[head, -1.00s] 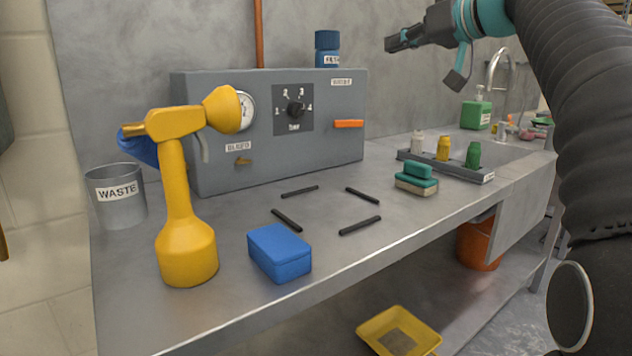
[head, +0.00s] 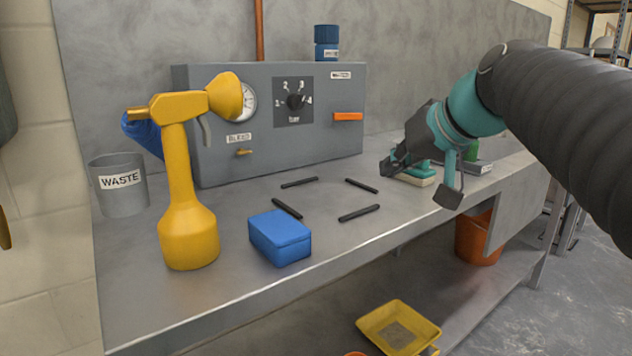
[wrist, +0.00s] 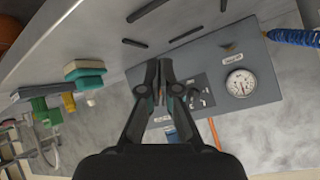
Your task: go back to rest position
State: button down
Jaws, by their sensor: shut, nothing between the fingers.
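My gripper (head: 392,165) is dark with teal parts and hangs above the right part of the steel bench in the head view. It is in front of the green sponge block and apart from the grey control box. In the wrist view my gripper (wrist: 160,62) points toward the bench and the box, its fingertips close together with nothing between them.
The grey control box (head: 220,130) stands at the back, with a yellow sprayer (head: 188,235), a blue box (head: 280,240) and a waste bin (head: 122,195) to the left. Several black bars (head: 360,213) lie mid-bench. A green sponge (head: 418,178) is behind my gripper. A yellow tray (head: 398,318) sits below.

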jog(key=s+d+f+g+h, duration=0.1)
jog(key=s+f, duration=0.5)
jog(key=f, duration=0.3)
jog(key=s+d+f+m+g+h+b, duration=0.1)
jog(key=s+f+h, duration=0.1)
jog(key=s+f, duration=0.5)
jog(key=s+d+f+g+h, duration=0.1)
jog(key=s+f+h, duration=0.1)
jog(key=s+f, duration=0.5)
notch_tip(320, 180, down, 6)
jog(key=shift+s+d+f+b, duration=0.15)
jog(key=shift+s+d+b, duration=0.1)
jog(key=shift+b, duration=0.1)
